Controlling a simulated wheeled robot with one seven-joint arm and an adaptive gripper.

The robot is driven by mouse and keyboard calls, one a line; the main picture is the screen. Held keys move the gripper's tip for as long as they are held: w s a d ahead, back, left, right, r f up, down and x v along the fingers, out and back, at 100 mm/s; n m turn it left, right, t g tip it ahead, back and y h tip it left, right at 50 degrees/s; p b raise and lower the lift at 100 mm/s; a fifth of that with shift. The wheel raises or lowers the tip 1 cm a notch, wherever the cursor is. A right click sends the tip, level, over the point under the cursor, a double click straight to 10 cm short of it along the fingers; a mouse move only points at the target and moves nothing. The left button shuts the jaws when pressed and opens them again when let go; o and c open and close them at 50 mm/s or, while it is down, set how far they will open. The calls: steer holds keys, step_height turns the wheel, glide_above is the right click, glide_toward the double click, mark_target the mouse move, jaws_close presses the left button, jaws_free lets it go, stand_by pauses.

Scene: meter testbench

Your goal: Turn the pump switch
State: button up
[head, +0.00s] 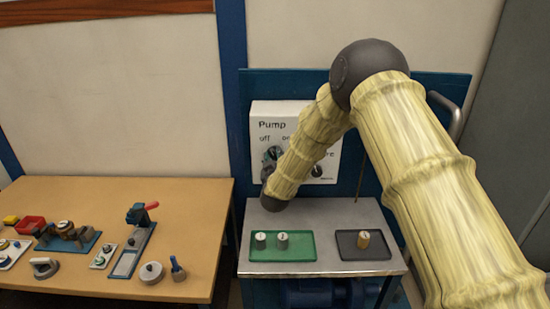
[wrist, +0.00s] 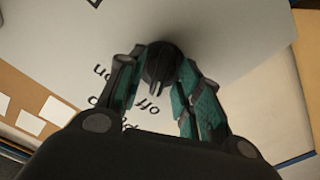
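The white pump panel (head: 262,112) stands upright behind the metal bench, marked "Pump", "off" and "on". The dark round pump switch (wrist: 160,62) is on it, its ridge pointing toward the "off" lettering in the wrist view. My gripper (wrist: 163,75) is at the switch, with one teal-padded finger on each side of it. The fingers stand apart with the switch between them; whether both press on it is unclear.
A second dark knob (head: 317,171) sits low on the panel's right. On the bench (head: 325,217), a green tray (head: 283,254) holds two grey weights and a dark tray (head: 350,252) holds a brass one. The wooden table (head: 190,200) at left carries several tools and parts.

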steer(key=shift+c, duration=0.4)
jaws_close()
steer(key=shift+f+b, duration=0.15)
steer(key=shift+b, duration=0.35)
steer(key=m+b, duration=0.2)
steer(key=b, duration=0.1)
steer(key=shift+f, duration=0.2)
steer(key=m+b, duration=0.4)
steer(key=b, duration=0.2)
steer(key=shift+d, duration=0.1)
steer(key=m+b, duration=0.5)
steer(key=b, duration=0.1)
steer(key=shift+r+m, duration=0.2)
steer(key=shift+m, duration=0.2)
